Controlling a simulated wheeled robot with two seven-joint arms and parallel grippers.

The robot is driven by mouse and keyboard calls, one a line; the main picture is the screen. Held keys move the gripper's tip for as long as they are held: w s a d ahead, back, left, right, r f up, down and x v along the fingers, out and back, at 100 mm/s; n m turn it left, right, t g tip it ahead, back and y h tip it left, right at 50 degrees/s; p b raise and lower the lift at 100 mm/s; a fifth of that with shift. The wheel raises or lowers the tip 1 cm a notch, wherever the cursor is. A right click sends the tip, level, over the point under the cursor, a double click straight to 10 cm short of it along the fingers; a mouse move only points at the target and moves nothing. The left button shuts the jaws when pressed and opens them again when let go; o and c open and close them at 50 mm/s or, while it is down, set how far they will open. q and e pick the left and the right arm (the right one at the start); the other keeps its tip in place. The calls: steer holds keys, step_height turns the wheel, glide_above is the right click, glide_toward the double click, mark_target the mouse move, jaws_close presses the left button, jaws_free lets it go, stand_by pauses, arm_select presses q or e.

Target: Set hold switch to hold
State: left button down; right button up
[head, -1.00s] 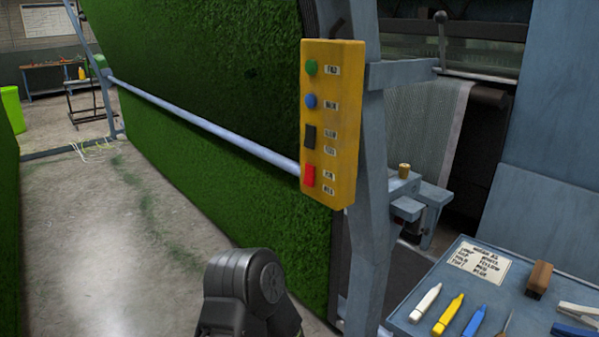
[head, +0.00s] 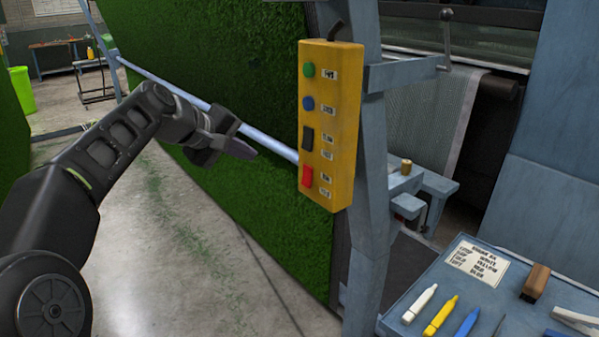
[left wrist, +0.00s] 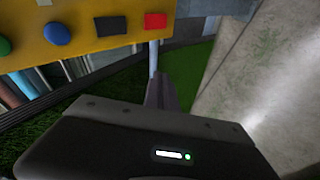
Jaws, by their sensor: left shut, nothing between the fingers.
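A yellow control box (head: 345,130) hangs on a grey post. From top to bottom it carries a green button (head: 308,69), a blue button (head: 307,103), a black rocker switch (head: 307,138) and a red rocker switch (head: 307,176). Small white labels sit beside them, too blurred to read, so I cannot tell which rocker is the hold switch. My left gripper (head: 246,151) is shut and empty, left of the box and apart from it, about level with the rockers. In the left wrist view, the black switch (left wrist: 111,26) and red switch (left wrist: 155,20) show beyond the fingers (left wrist: 161,88).
A pale rail (head: 270,146) runs across the green turf (head: 235,55) behind my gripper to the box. A blue-grey table (head: 470,285) at lower right holds markers, a brush and a note card (head: 478,261).

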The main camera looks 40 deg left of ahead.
arm_select(q)
steer(key=s+d+h, duration=0.1)
steer(key=d, duration=0.1)
steer(key=s+d+g+h, duration=0.1)
steer(key=s+d, duration=0.1)
steer(key=shift+s+d+n+g+h, duration=0.1)
steer(key=shift+s+n+g+h, duration=0.05)
steer(key=shift+n+g+h, duration=0.15)
steer(key=shift+f, duration=0.1)
steer(key=p, duration=0.1)
glide_toward(305, 185)
step_height(305, 185, down, 3)
steer(key=w, duration=0.1)
steer(key=w+d+p, duration=0.1)
steer(key=w, duration=0.2)
steer(key=shift+w+d+f, duration=0.1)
steer(key=shift+d+f, duration=0.1)
steer(key=shift+f, duration=0.2)
